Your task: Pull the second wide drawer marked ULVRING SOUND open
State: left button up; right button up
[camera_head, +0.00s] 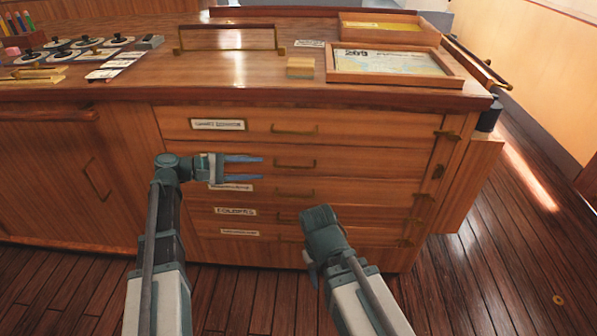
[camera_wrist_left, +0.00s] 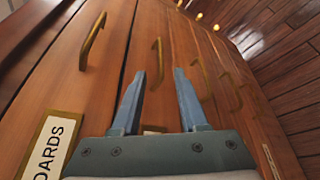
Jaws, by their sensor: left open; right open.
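A wooden cabinet has a stack of wide drawers, all flush. The second wide drawer (camera_head: 350,160) from the top has a brass handle (camera_head: 295,164); its label is covered by my left gripper in the head view, so I cannot read ULVRING SOUND. My left gripper (camera_head: 262,167) is open and empty, its blue fingers pointing right, just left of that handle. In the left wrist view the handle (camera_wrist_left: 157,60) stands upright ahead, between the lines of the fingers (camera_wrist_left: 160,85), not visibly touched. My right arm's end shows before the lower drawers; its fingers are hidden.
The top drawer has its own handle (camera_head: 295,128) and a label (camera_head: 217,124) ending in "OARDS". Another handle (camera_head: 294,192) sits close below. The cabinet top holds a framed chart (camera_head: 390,62) and a wooden block (camera_head: 300,67).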

aim_at(294, 168)
pick_arm(q)
jog(key=b+x, duration=0.2)
jog(key=x, duration=1.1)
jog(key=shift+d+f+b, duration=0.15)
jog(key=shift+d+b, duration=0.05)
jog(key=shift+b, duration=0.2)
grip_shut()
dwell(0.7)
